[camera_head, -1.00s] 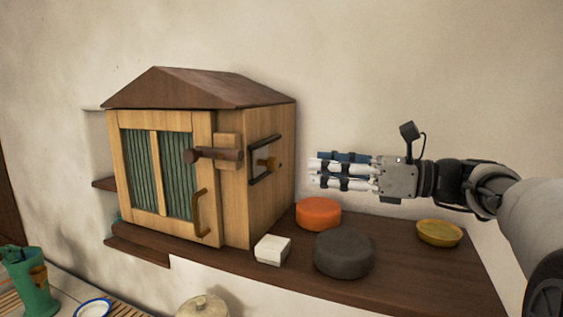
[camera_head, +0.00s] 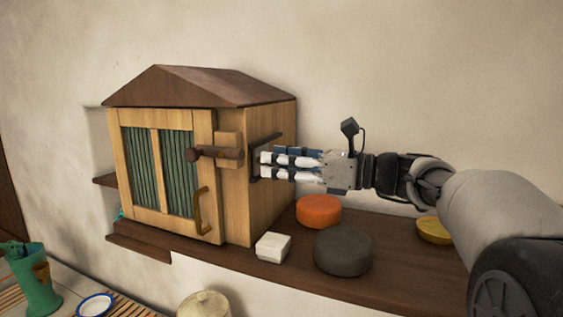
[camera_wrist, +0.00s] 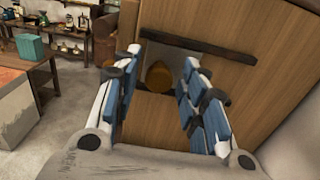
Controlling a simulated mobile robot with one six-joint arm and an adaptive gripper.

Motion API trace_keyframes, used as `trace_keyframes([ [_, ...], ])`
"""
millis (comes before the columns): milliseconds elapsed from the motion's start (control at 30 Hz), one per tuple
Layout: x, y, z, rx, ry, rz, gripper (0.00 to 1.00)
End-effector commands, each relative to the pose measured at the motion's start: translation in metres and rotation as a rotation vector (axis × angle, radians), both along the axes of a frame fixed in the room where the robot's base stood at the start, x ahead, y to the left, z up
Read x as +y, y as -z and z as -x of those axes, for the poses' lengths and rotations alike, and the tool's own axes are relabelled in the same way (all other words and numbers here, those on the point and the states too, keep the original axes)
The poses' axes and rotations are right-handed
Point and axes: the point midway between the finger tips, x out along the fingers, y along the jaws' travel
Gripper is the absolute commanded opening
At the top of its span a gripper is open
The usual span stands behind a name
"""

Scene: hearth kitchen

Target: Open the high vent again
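The vent is on the right side wall of a small wooden house-shaped cabinet (camera_head: 270,205). In the wrist view its dark upper rail (camera_wrist: 200,46) crosses the wooden wall, and a round amber knob (camera_wrist: 159,74) sits below the rail on a dark patch. My gripper (camera_head: 262,166) is at this wall in the head view and hides the knob there. In the wrist view my gripper (camera_wrist: 160,82) is open, with its blue-padded fingers on either side of the knob. I cannot tell whether the fingers touch it.
A wooden latch bar (camera_head: 215,154) and a curved door handle (camera_head: 203,212) are on the cabinet front. An orange round block (camera_head: 319,210), a dark grey round block (camera_head: 343,251), a white block (camera_head: 273,246) and a yellow dish (camera_head: 434,231) lie on the shelf below my arm.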

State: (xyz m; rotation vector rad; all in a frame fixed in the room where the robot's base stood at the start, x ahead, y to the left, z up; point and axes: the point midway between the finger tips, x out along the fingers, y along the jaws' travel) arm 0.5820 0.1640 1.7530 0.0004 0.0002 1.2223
Motion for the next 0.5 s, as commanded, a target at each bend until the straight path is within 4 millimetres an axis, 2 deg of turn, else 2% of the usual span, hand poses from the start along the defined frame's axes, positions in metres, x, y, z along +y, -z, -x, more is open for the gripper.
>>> trace_keyframes([
  [67,-0.0002,-0.0001,0.0001,0.000,0.000,0.000,0.31],
  [500,-0.0002,-0.0002,0.0002,0.000,0.000,0.000,0.02],
])
